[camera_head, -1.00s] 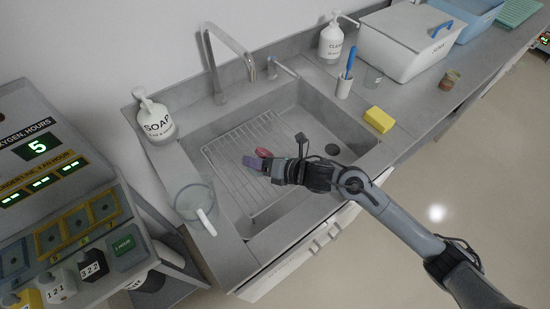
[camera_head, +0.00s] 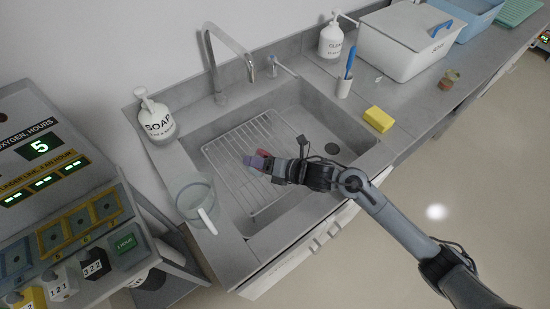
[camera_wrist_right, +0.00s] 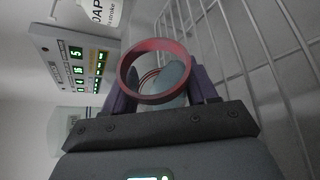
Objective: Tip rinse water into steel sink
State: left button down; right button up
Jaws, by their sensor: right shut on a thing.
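My right gripper (camera_head: 257,161) is over the steel sink (camera_head: 298,120), above the wire rack (camera_head: 228,155). Its purple fingers (camera_wrist_right: 203,85) are shut on a small red-rimmed cup (camera_wrist_right: 157,98), which shows in the head view as a small red patch (camera_head: 263,153). In the wrist view the cup's round mouth faces the camera, with a pale grey-blue area inside. I cannot tell whether it holds water, and no stream shows. My left gripper is not in view.
The faucet (camera_head: 229,50) stands behind the sink. A soap bottle (camera_head: 157,121) and a clear jug (camera_head: 195,197) are at its left. The right basin floor is clear.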

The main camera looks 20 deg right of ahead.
aim_at(258, 153)
jog(key=shift+r+m+y+p, duration=0.35)
jog(key=shift+m+y+p, duration=0.15)
jog(key=shift+m+p, duration=0.3)
dwell(0.4)
jog(key=shift+d+f+m+y, duration=0.1)
jog(key=shift+f+m+y, duration=0.2)
jog(key=shift+f+m, duration=0.2)
dwell(1.0)
jog(key=shift+w+d+r+m+y+p, duration=0.4)
jog(key=shift+d+m+y+p, duration=0.1)
jog(key=shift+d+m+p, duration=0.2)
dwell(0.9)
jog(key=shift+d+r+m+y+p, duration=0.1)
jog(key=shift+r+m+y+p, duration=0.4)
jog(key=shift+r, duration=0.5)
dwell(0.6)
jog(key=shift+w+r+m, duration=0.1)
jog(key=shift+m, duration=0.3)
dwell(0.4)
jog(key=f+n, duration=0.1)
jog(key=f+b, duration=0.1)
jog(key=a+f+n+h+b, duration=0.1)
jog(key=shift+s+n, duration=0.3)
jog(key=shift+s, duration=0.05)
jog(key=shift+s+a+h, duration=0.1)
jog(key=shift+a+h, duration=0.1)
jog(key=shift+h, duration=0.1)
jog(key=shift+n, duration=0.3)
